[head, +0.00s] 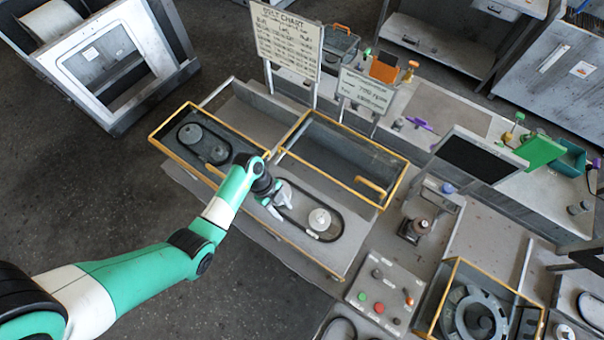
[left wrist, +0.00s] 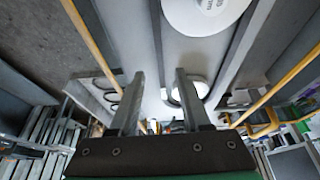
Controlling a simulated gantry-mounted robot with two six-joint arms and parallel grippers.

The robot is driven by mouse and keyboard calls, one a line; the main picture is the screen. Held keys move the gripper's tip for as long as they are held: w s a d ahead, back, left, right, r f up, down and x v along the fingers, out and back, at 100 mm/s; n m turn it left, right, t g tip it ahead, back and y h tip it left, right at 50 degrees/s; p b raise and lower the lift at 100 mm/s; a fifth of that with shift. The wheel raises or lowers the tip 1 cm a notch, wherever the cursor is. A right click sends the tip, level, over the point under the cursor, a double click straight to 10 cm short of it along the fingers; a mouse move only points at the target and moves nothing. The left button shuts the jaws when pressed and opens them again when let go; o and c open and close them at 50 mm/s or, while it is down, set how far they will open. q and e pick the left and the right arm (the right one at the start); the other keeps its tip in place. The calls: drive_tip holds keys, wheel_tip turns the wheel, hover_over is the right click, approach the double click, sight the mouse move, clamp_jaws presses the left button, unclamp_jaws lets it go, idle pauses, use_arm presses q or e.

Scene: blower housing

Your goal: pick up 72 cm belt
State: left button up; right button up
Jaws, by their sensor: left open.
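Several dark belts lie in the head view, and their length labels are too small to read, so I cannot tell which is the 72 cm one. One black belt (head: 342,225) loops around a white pulley (head: 319,219) on the bench's front panel. Another dark belt loop (head: 203,144) lies in the yellow-rimmed tray at left. My left gripper (head: 274,202) is open and empty over the left end of the front belt, hiding part of it. In the left wrist view, the open fingers (left wrist: 160,92) point towards the panel, with a white disc (left wrist: 203,10) beyond them.
An empty-looking yellow-rimmed bin (head: 335,155) stands behind the front belt. A belt chart (head: 285,38) and a smaller sign (head: 367,90) rise at the back. A button box (head: 381,289) and a yellow-framed housing (head: 478,308) stand at right.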

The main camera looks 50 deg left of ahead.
sight(291, 219)
use_arm(q)
drive_tip(key=b+x, duration=0.1)
drive_tip(key=x, duration=0.3)
drive_tip(key=shift+d+f, duration=0.25)
drive_tip(key=shift+d, duration=0.05)
drive_tip(key=shift+w, duration=0.1)
clamp_jaws()
